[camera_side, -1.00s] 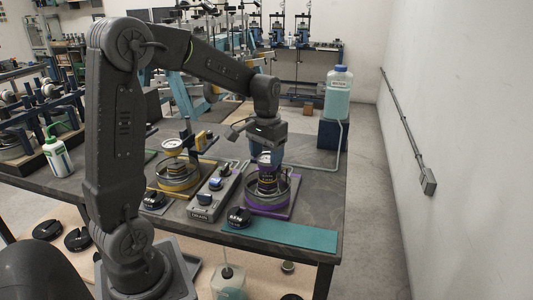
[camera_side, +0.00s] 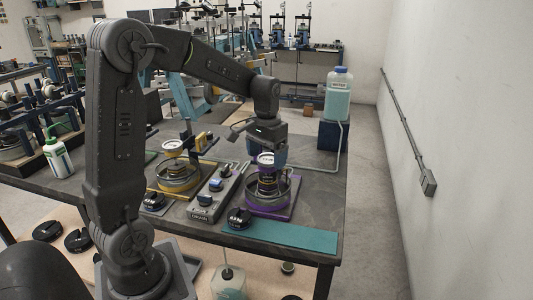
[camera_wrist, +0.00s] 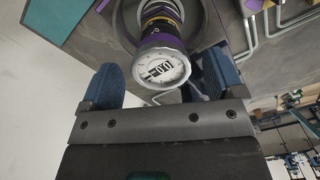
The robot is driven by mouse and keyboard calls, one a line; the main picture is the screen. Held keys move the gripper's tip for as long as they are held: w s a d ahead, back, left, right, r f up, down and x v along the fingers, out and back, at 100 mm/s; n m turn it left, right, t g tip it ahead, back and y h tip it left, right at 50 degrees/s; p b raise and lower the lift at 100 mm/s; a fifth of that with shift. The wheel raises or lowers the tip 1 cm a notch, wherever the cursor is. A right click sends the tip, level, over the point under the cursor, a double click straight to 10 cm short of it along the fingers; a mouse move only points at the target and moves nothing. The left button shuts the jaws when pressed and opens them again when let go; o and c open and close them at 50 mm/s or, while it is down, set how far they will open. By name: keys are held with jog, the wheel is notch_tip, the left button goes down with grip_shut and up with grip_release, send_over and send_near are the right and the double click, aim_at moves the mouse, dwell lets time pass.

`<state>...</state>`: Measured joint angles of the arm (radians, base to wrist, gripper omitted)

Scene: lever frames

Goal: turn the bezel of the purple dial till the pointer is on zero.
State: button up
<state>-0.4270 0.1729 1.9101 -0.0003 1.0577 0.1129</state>
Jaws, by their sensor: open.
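The purple dial (camera_wrist: 163,63) has a purple bezel and a white face with black markings. In the wrist view it lies between the two blue fingers of my gripper (camera_wrist: 160,84), with a gap visible toward the right finger. The pointer's reading is too small to tell. In the side view the dial's pale face (camera_side: 266,159) tops a dark stack over a round pan on a purple base (camera_side: 287,207). My gripper (camera_side: 273,152) is open close by the dial, with its blue fingers partly hidden behind it.
A yellow rig (camera_side: 178,181) with a similar dial stands to the left. A grey control box (camera_side: 212,199) sits between the rigs. A water jug (camera_side: 339,98) stands behind.

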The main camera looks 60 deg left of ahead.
jog(key=shift+r, duration=0.1)
notch_tip(320, 180, up, 14)
dwell(0.5)
jog(key=shift+f, duration=0.2)
jog(key=s+d+f+m+t, duration=0.2)
jog(key=s+d+f+t, duration=0.15)
jog(key=s+d, duration=0.45)
jog(key=s+d+f+m+t, duration=0.2)
jog(key=s+d+f, duration=0.2)
jog(key=s+d, duration=0.4)
notch_tip(320, 180, up, 10)
send_over(266, 159)
jog(key=shift+s+a, duration=0.15)
dwell(0.7)
